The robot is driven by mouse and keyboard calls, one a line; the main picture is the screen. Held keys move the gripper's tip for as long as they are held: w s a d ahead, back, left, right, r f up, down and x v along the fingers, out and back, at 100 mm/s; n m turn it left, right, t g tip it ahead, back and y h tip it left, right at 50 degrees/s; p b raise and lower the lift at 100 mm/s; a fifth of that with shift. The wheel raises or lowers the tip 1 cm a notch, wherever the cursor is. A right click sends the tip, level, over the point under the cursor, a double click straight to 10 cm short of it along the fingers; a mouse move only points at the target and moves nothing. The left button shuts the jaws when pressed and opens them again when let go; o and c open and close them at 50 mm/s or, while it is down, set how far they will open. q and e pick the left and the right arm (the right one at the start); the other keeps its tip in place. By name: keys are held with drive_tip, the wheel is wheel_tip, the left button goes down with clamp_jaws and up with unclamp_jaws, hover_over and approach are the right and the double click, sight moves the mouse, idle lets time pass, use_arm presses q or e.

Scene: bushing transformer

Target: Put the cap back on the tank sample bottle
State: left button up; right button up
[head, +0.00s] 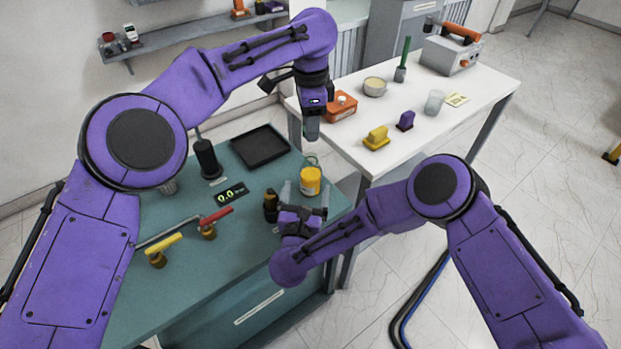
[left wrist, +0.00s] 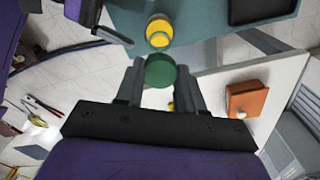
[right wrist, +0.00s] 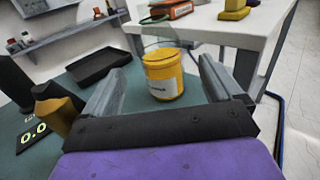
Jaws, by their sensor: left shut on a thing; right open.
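A round green cap (left wrist: 160,71) is pinched between the fingertips of my left gripper (left wrist: 160,66) in the left wrist view. In the head view my left gripper (head: 311,130) hangs above and behind the yellow bottle, pointing down. The yellow bottle (head: 310,181) stands upright near the right end of the green bench. It has a white label in the right wrist view (right wrist: 163,75). My right gripper (head: 305,200) is open, low at the bench, with one finger on each side of the bottle. I cannot tell whether either finger touches it. The cap is apart from the bottle.
A brass-and-black fitting (right wrist: 58,108) stands just left of my right gripper. A black tray (head: 260,147) lies behind on the bench. A display (head: 231,194) and red (head: 216,215) and yellow (head: 163,249) valve handles are farther left. A white table (head: 420,135) with several items adjoins.

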sight(311, 156)
use_arm(q)
drive_tip(key=shift+d, duration=0.1)
use_arm(e)
drive_tip(key=w, duration=0.2)
drive_tip(key=w+d, duration=0.1)
drive_tip(key=w, duration=0.5)
drive_tip(key=shift+w+d, duration=0.1)
drive_tip(key=shift+d, duration=0.15)
drive_tip(key=c, duration=1.5)
use_arm(q)
drive_tip(key=shift+f, duration=2.55)
